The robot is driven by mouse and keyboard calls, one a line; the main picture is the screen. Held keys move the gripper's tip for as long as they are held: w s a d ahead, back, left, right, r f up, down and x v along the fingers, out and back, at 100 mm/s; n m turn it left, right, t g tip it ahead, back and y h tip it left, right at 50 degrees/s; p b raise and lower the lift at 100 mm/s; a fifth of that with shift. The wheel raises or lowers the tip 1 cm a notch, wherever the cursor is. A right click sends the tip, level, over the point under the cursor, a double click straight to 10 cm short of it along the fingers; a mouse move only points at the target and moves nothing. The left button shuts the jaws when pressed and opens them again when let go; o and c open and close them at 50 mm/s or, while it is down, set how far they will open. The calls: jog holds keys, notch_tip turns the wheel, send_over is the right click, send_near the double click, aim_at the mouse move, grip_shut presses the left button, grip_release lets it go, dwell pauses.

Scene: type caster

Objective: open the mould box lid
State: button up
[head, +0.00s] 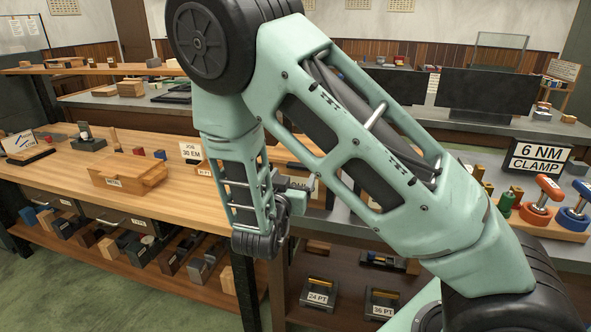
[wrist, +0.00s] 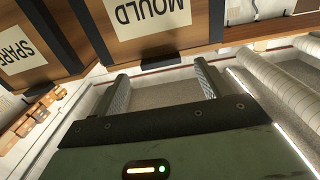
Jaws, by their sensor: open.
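The mould box (wrist: 185,40) is wooden with a white MOULD label and shows at the top of the wrist view. A dark lip or tab (wrist: 160,62) sits at its lower edge in that picture. My gripper (wrist: 161,69) is open, its two grey fingers pointing at the box with the dark tab between their tips in the picture. Nothing is held, and I cannot tell whether the fingers touch the box. In the head view my arm hides most of the gripper and the box, so the lid's state is not clear there.
A similar wooden SPARE box (wrist: 32,60) stands close to the left of the mould box in the wrist view. In the head view a wooden bench (head: 75,170) holds a wooden tray (head: 128,180), and a 6 NM CLAMP sign (head: 538,157) stands at right.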

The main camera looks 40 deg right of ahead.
aim_at(297, 169)
jog(key=shift+x, duration=1.8)
